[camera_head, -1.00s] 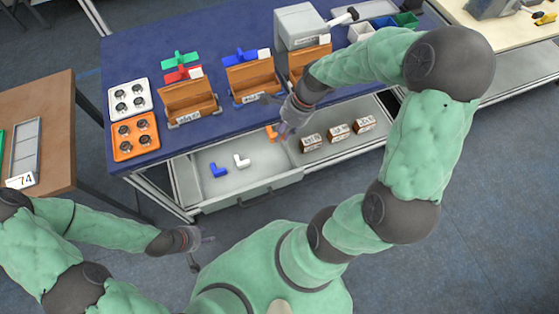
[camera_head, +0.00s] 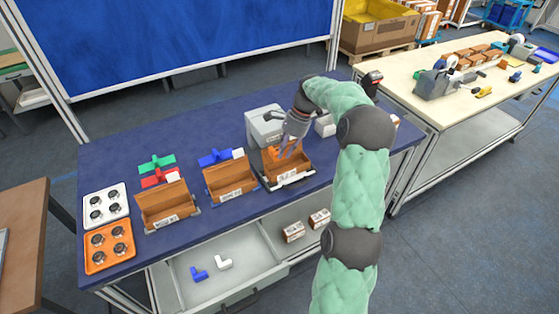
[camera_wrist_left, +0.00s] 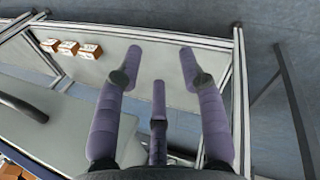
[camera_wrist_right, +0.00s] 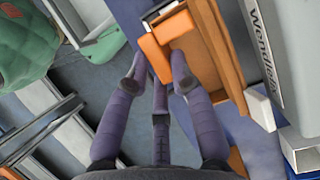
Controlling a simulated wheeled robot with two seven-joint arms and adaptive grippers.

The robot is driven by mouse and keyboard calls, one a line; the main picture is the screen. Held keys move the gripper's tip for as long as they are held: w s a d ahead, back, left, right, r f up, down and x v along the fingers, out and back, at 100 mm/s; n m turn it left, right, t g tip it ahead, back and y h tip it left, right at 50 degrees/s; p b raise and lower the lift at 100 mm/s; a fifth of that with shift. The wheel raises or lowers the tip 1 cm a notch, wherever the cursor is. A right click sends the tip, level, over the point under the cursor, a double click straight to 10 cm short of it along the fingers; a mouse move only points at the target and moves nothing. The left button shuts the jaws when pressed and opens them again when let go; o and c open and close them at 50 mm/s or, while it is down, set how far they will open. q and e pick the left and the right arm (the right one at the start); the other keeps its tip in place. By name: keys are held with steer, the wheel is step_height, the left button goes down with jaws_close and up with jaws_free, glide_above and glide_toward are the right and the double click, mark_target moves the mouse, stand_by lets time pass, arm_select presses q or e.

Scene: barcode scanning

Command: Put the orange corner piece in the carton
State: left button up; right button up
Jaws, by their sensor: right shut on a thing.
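The orange corner piece (camera_head: 271,153) is at the opening of the rightmost brown carton (camera_head: 291,168) on the blue table. I cannot tell whether it touches the carton. My right gripper (camera_head: 286,150) is shut on it. In the right wrist view the orange piece (camera_wrist_right: 165,42) lies at the fingertips, overlapping the carton wall (camera_wrist_right: 222,62). My left gripper (camera_wrist_left: 160,82) shows only in the left wrist view, with its fingers spread and nothing between them, above the drawer area.
Two more open cartons (camera_head: 167,204) (camera_head: 229,178) stand to the left. The open grey drawer (camera_head: 237,293) holds a blue corner piece (camera_head: 198,274) and a white one (camera_head: 224,262). A grey box-shaped machine (camera_head: 263,127) stands behind the right carton. Small boxes (camera_head: 293,232) lie below.

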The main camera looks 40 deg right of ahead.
steer(key=shift+d+f, duration=0.1)
steer(key=shift+f, duration=2.65)
steer(key=o, duration=0.9)
steer(key=v, duration=1.2)
